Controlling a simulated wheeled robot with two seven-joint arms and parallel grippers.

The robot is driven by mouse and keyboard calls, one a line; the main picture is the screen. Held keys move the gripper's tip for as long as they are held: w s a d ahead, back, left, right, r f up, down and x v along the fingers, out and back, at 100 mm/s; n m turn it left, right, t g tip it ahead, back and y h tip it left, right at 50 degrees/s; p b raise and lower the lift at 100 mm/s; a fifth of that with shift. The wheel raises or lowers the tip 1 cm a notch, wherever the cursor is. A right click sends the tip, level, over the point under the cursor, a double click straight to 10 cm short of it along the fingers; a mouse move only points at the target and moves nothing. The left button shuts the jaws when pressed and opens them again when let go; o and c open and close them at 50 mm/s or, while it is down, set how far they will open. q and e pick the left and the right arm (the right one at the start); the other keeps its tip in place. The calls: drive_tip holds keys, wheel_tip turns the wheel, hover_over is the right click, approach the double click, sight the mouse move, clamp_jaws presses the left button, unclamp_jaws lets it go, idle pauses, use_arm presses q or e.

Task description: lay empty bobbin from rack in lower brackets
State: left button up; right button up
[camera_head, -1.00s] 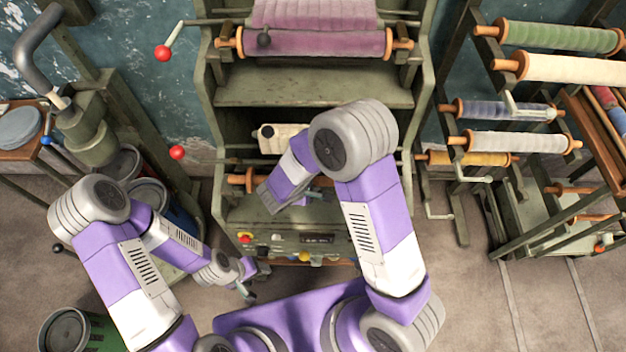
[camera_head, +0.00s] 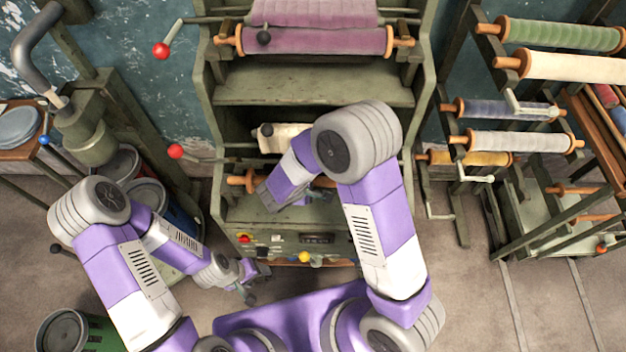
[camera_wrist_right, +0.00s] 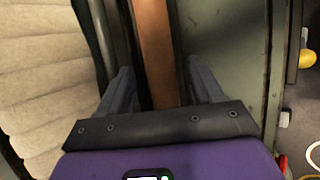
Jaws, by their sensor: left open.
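An orange-brown empty bobbin (camera_head: 237,180) lies across the lower front of the green machine (camera_head: 315,90), at its lower brackets. Its middle is partly hidden by my right arm. In the right wrist view the bobbin (camera_wrist_right: 155,45) runs between the two fingers of my right gripper (camera_wrist_right: 163,88). The fingers stand apart, with a dark gap on the bobbin's left side; the right finger is close to it. My left gripper (camera_head: 257,284) is open and empty, low in front of the machine. How the bobbin's ends sit in the brackets is unclear.
A cream cloth roll (camera_head: 283,138) sits above the bobbin, close to the right gripper. A purple roll (camera_head: 315,42) is higher up. The rack (camera_head: 500,190) at the right holds several cloth rolls and bare bobbins (camera_head: 575,190). Red-knobbed levers (camera_head: 176,152) stick out left.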

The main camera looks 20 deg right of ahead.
drive_tip(key=v, duration=0.7)
drive_tip(key=shift+a+r, duration=0.2)
drive_tip(key=shift+s, duration=0.15)
idle(0.4)
drive_tip(key=s+a+f+m+g+y, duration=0.1)
drive_tip(key=s+f+m+g+y, duration=0.65)
drive_tip(key=s+f, duration=0.75)
wheel_tip(320, 180, down, 7)
drive_tip(key=d+m+t+y, duration=0.2)
drive_tip(key=m+y, duration=0.1)
drive_tip(key=m, duration=0.5)
drive_tip(key=shift+w+b, duration=0.35)
drive_tip(key=shift+b, duration=0.05)
